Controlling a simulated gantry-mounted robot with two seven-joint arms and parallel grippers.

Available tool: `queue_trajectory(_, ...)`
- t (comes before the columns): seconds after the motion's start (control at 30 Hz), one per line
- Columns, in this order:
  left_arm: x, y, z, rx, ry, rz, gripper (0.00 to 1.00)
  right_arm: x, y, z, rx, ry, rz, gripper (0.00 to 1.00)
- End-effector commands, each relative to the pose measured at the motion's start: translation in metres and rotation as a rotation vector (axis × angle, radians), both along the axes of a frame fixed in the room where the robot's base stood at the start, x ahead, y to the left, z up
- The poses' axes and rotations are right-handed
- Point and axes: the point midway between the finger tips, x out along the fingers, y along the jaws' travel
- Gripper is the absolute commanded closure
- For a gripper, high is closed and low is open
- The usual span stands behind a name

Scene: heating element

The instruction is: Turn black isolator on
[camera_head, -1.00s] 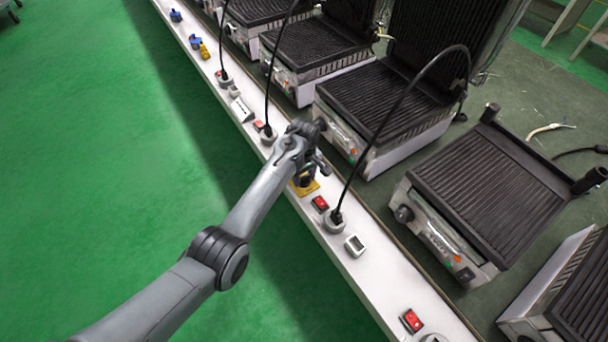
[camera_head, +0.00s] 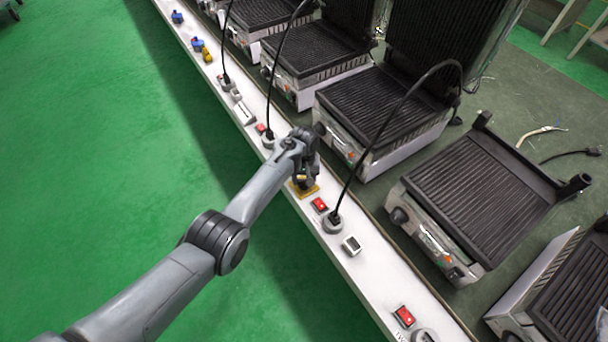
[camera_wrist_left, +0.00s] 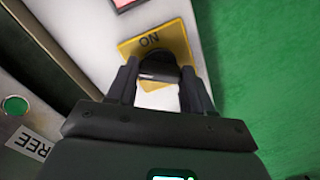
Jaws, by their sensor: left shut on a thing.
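The black isolator is a dark rotary knob (camera_wrist_left: 158,70) on a yellow plate (camera_wrist_left: 172,38) with "ON" lettering, upside down in the left wrist view. In the head view the yellow plate (camera_head: 311,190) shows only in part beneath my gripper. My left gripper (camera_head: 305,182) is over the plate, on the white rail. In the left wrist view its two fingers (camera_wrist_left: 158,80) stand one on each side of the knob, shut on it. The knob's exact angle is partly hidden by the fingers. My right gripper is not in view.
Beside the isolator on the white rail (camera_head: 375,278) are a red switch (camera_head: 319,205) and a socket with a black plug and cable (camera_head: 333,222). Contact grills (camera_head: 485,190) stand along the bench behind. The green floor (camera_head: 110,170) in front is clear.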

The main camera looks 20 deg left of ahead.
Motion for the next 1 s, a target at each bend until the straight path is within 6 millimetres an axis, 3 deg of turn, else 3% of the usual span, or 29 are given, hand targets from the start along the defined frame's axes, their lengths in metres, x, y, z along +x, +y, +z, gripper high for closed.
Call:
queue_trajectory(0.4,0.0001,0.0004,0.0007,0.001,0.001,-0.396,0.79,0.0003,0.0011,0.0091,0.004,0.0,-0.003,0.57)
queue_trajectory(1.0,0.0004,0.0001,0.0,0.0,0.0,-0.884,0.79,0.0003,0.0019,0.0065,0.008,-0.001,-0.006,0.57)
